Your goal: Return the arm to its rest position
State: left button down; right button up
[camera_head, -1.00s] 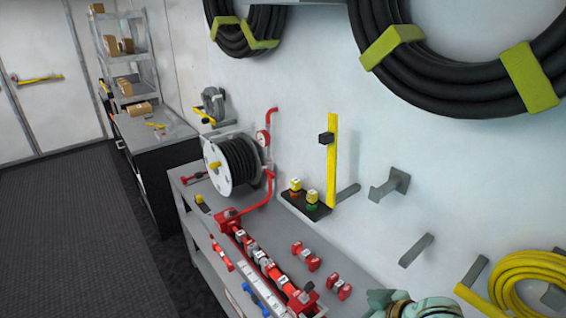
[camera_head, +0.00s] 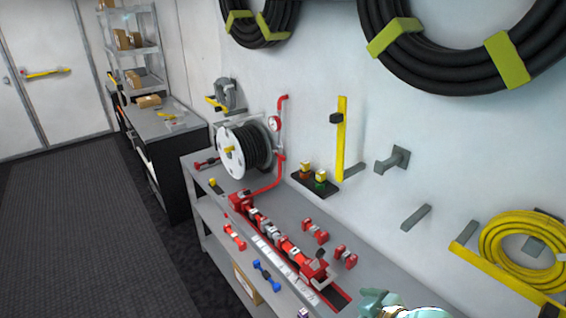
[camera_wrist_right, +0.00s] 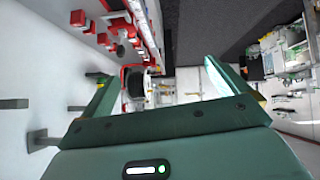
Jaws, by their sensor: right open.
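My right arm, pale teal (camera_head: 405,308), shows only in part at the bottom edge of the head view, right of the grey bench (camera_head: 228,203). In the right wrist view my right gripper (camera_wrist_right: 158,82) is open, its two green fingers wide apart with nothing between them. The bench with the red fittings and the hose reel (camera_wrist_right: 135,88) lies beyond the fingers. My left gripper is not in view.
The bench carries a white hose reel (camera_head: 233,153), a red manifold (camera_head: 272,232) and loose red fittings (camera_head: 314,231). Wall pegs (camera_head: 416,217) and a coiled yellow hose (camera_head: 490,250) are at the right. The dark floor mat (camera_head: 75,235) at the left is clear.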

jog(key=s+d+r+m+h, duration=0.2)
jog(key=s+d+h, duration=0.8)
jog(key=s+d, duration=0.5)
jog(key=s+a+f+g+y+b, duration=0.2)
jog(key=f+b, duration=0.2)
jog(key=f, duration=1.3)
jog(key=s+a+f+g+y+b, duration=0.1)
jog(key=a+f+g+b, duration=0.2)
jog(key=f, duration=1.4)
pick_arm(q)
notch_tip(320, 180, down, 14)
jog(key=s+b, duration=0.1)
jog(key=b, duration=0.5)
jog(key=shift+b, duration=0.35)
pick_arm(e)
jog(key=s+f+m+g+y, duration=0.1)
jog(key=s+f+m, duration=0.2)
jog(key=s+f, duration=1.6)
notch_tip(320, 180, down, 3)
jog(key=shift+s+d+f+g+y, duration=0.2)
jog(key=shift+s+d+g+y, duration=0.1)
jog(key=shift+y, duration=0.1)
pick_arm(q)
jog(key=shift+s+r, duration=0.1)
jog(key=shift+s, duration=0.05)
